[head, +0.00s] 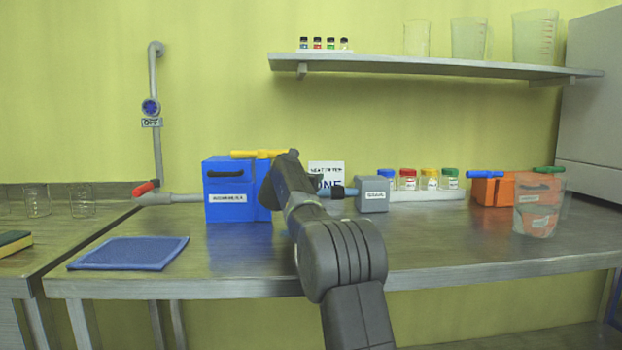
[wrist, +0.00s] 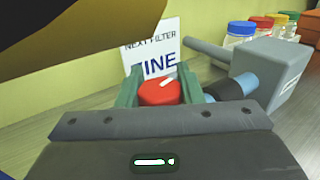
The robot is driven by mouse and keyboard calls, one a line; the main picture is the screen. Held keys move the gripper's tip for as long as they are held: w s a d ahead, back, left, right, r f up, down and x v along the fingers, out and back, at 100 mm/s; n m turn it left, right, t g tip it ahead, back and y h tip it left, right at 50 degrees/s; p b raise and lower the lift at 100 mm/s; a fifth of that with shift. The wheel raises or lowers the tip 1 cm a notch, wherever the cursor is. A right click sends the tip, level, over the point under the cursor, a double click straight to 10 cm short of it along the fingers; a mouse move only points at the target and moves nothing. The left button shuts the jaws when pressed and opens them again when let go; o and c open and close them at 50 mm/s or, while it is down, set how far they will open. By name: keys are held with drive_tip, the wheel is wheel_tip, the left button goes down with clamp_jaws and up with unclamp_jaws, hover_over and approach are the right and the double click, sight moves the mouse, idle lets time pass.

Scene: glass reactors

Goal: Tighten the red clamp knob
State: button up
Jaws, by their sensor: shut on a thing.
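The red clamp knob (wrist: 158,93) shows in the wrist view with a white pointer mark on its top. My gripper (wrist: 159,80) has its two green fingers on either side of the knob and is shut on it. In the head view, my arm hides the knob and my fingers. The grey box (head: 372,194) stands right of my wrist there, with a dark and blue pipe (head: 345,191) at its left side.
A blue box (head: 228,207) with a yellow handle stands left of my wrist. A white sign (head: 326,170) is behind. Lidded jars (head: 407,181), an orange box (head: 492,191) and a clear beaker (head: 537,212) stand right. The front bench (head: 480,255) is mostly clear.

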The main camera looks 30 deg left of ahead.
drive_tip(key=shift+f, duration=0.25)
drive_tip(key=o, duration=1)
drive_tip(key=shift+r, duration=0.15)
drive_tip(key=shift+n+y+b, duration=0.4)
drive_tip(key=shift+y+b, duration=0.05)
drive_tip(key=shift+y, duration=0.15)
drive_tip(key=shift+n+g+y, duration=0.3)
drive_tip(key=shift+n+y, duration=0.3)
drive_tip(key=shift+y, duration=0.3)
drive_tip(key=y+p, duration=0.1)
drive_tip(key=n+g+y, duration=0.1)
drive_tip(key=n+y+p, duration=0.1)
drive_tip(key=shift+a+r+g+p, duration=0.25)
drive_tip(key=shift+r+g+p, duration=0.05)
drive_tip(key=n+y+p, duration=0.1)
drive_tip(key=p, duration=0.2)
drive_tip(key=shift+a+y, duration=0.15)
drive_tip(key=shift+y, duration=0.15)
